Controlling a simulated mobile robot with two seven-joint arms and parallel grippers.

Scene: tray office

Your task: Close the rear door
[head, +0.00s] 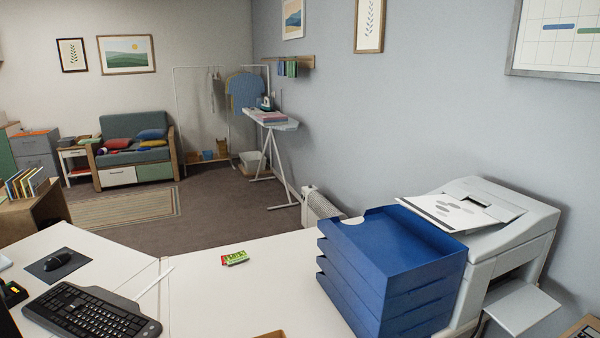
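A pale grey printer (540,222) stands at the right, behind and beside a stack of blue letter trays. A light grey flat panel (522,306) sticks out roughly level from the low part of the printer's near right side, hanging open; I cannot tell for certain whether it is the rear door. A printed sheet (450,211) lies on top of the printer. Neither of my grippers shows in the head view.
The blue letter trays (415,258) stand left of the printer on the white desk (285,285). A small green packet (235,258), a keyboard (92,311) and a mouse (57,260) lie further left. The middle of the desk is mostly clear. A wall (440,110) rises behind the printer.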

